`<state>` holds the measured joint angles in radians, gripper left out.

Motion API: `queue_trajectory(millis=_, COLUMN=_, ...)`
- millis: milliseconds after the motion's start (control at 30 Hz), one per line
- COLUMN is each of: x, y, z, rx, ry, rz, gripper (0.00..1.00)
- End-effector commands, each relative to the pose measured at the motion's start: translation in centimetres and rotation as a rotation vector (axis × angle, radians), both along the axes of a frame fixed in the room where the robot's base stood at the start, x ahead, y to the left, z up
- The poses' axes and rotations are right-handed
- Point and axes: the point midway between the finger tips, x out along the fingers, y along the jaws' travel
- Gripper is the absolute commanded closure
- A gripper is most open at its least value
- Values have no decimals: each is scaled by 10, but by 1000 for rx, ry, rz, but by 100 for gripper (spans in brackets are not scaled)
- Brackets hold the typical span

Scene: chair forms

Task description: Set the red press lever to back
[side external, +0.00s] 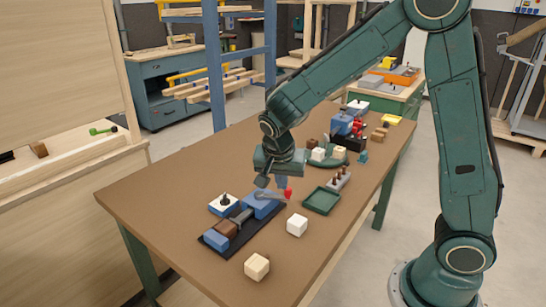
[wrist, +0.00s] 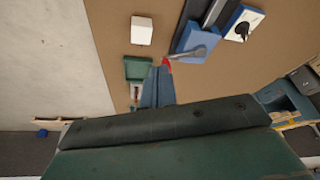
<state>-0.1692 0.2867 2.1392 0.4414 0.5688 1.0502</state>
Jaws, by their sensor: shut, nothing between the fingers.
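The press lever is a grey arm (side external: 270,195) with a red knob (side external: 288,193), on a blue block at the far end of a dark press base (side external: 250,233). In the wrist view the lever (wrist: 192,52) runs from the blue block (wrist: 197,37) to the red knob (wrist: 167,62) beside my fingertips. My gripper (side external: 282,184) points down, shut and empty, just above or beside the knob. In the wrist view its blue fingers (wrist: 159,70) partly cover the knob's surroundings. I cannot tell whether they touch it.
A green tray (side external: 322,202) lies right of the lever. A white cube (side external: 297,225) and a wooden cube (side external: 257,267) stand nearer the front. A blue-and-white dial box (side external: 223,205) is left of the press. Several small items crowd the table's far end. The table's left part is clear.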

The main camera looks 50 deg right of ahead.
Motion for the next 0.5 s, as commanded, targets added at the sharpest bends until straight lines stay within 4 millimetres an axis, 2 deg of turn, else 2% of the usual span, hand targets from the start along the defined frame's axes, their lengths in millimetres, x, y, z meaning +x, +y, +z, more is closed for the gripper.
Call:
queue_trajectory(millis=267, x=1, y=-2, z=-5, rx=-1, ry=1, rz=1, gripper=100)
queue_trajectory(millis=500, x=3, y=-10, z=-25, rx=-1, ry=4, rz=-1, gripper=100)
